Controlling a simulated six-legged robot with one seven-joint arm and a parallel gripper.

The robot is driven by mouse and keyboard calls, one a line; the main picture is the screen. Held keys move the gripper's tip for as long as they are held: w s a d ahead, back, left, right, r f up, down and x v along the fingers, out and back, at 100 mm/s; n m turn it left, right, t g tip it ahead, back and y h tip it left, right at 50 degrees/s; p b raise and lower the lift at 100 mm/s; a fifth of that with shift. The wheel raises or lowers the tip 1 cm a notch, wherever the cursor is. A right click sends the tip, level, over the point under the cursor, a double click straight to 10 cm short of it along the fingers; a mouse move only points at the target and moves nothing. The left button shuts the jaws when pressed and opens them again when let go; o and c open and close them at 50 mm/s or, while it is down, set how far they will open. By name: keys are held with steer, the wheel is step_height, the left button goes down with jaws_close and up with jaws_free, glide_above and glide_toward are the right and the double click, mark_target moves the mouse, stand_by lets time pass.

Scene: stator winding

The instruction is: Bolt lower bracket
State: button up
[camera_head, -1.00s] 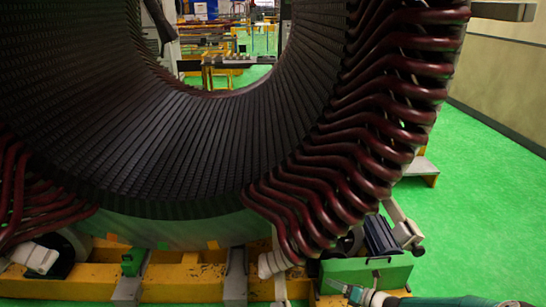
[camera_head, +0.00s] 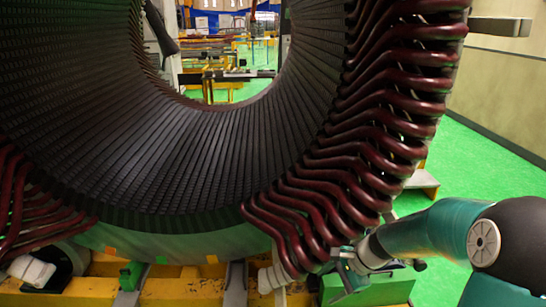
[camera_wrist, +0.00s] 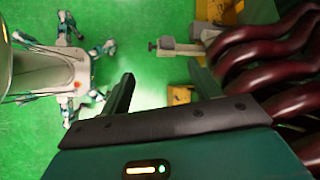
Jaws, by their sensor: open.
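The large dark stator (camera_head: 170,150) fills the head view, with dark red winding ends (camera_head: 350,170) down its right side. My gripper (camera_head: 346,266) is low at the right, near the lowest winding ends. No loose bolt can be made out. My arm hides part of the stator's lower right support.
A worn yellow base beam (camera_head: 185,287) runs under the stator, with a green box (camera_head: 385,285) at its right end. The winding ends (camera_wrist: 265,75) are close on the right in the wrist view. Open green floor (camera_head: 485,160) lies at the right.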

steer(key=s+r+n+t+h, duration=0.4)
steer(key=s+r+n+h, duration=0.2)
steer(key=s+r+n, duration=0.8)
steer(key=s+r, duration=0.6)
steer(key=s, duration=0.1)
steer(key=shift+s+r, duration=0.15)
